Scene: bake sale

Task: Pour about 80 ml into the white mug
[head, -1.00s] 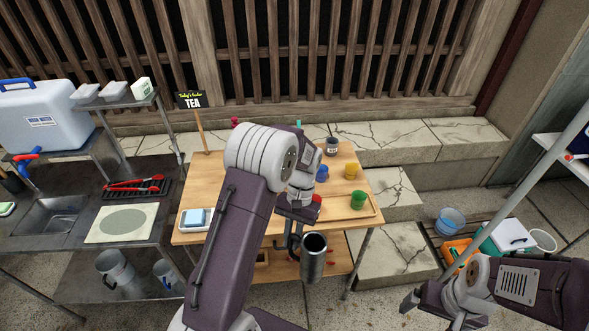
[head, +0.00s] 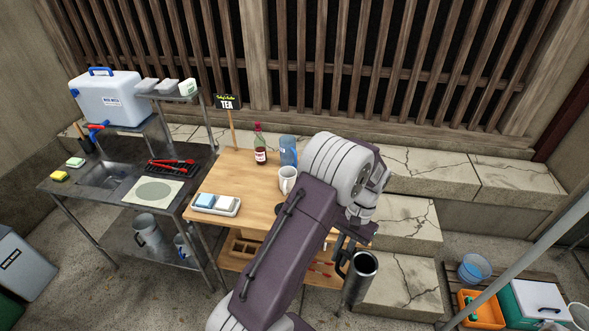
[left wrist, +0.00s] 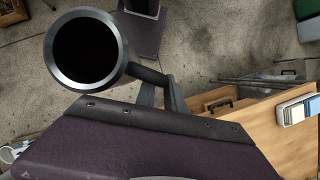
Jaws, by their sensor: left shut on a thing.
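The white mug (head: 288,180) stands upright on the wooden table (head: 240,178), just left of my left arm in the head view. My left gripper (head: 345,254) is shut on the handle of a dark steel pitcher (head: 360,278). The pitcher hangs about upright, off the table's front right side in the picture. In the left wrist view the pitcher's round mouth (left wrist: 84,50) looks black inside, so I cannot tell its contents. The mug's inside is also not clear. My right gripper is out of view.
A dark red bottle (head: 260,145) and a blue container (head: 289,151) stand behind the mug. A white tray with blue and white items (head: 216,205) is on the table's left. My arm hides the table's right part. A metal sink counter (head: 95,205) stands left.

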